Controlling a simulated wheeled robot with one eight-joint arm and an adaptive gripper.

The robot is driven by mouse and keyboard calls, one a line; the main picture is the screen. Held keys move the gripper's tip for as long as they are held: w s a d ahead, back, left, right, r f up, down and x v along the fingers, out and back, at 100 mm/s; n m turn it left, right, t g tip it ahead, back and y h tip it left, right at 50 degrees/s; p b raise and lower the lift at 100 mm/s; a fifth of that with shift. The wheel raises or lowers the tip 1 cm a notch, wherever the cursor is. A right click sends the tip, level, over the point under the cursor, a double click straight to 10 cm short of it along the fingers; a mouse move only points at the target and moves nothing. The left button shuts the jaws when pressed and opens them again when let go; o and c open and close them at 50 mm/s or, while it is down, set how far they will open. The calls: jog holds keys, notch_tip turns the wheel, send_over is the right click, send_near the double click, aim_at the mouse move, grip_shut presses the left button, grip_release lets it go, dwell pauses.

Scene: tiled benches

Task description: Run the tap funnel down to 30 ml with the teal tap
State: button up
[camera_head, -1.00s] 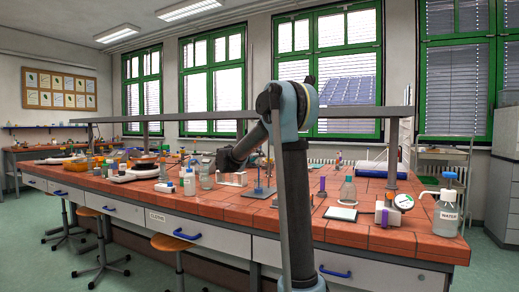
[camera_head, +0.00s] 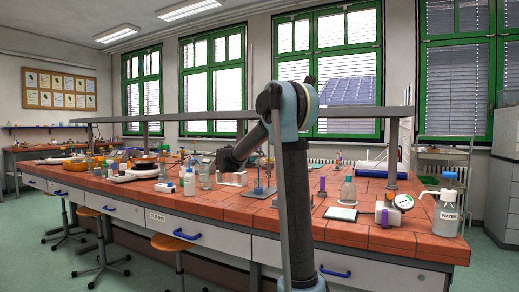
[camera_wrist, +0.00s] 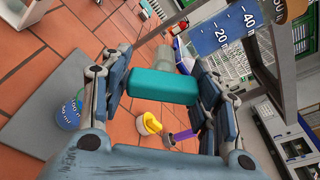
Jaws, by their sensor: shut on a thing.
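In the wrist view the teal tap (camera_wrist: 165,86) lies between the two finger pads of my gripper (camera_wrist: 163,88), which is shut on it. The tap funnel (camera_wrist: 222,34) is at the upper right, tilted in the picture, with blue liquid and white marks including 20 and 40 ml. I cannot read the exact liquid level. A small marked vessel with blue in it (camera_wrist: 72,112) is at the left. In the head view the arm hides much of the funnel area.
A yellow item (camera_wrist: 148,124) and a purple item (camera_wrist: 183,135) lie beyond the fingers.

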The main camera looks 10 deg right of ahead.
jog(key=shift+w+a, duration=0.15)
jog(key=shift+a, duration=0.25)
jog(key=shift+o, duration=0.2)
jog(key=shift+m+y, duration=0.3)
jog(key=shift+m, duration=0.6)
dwell(6.5)
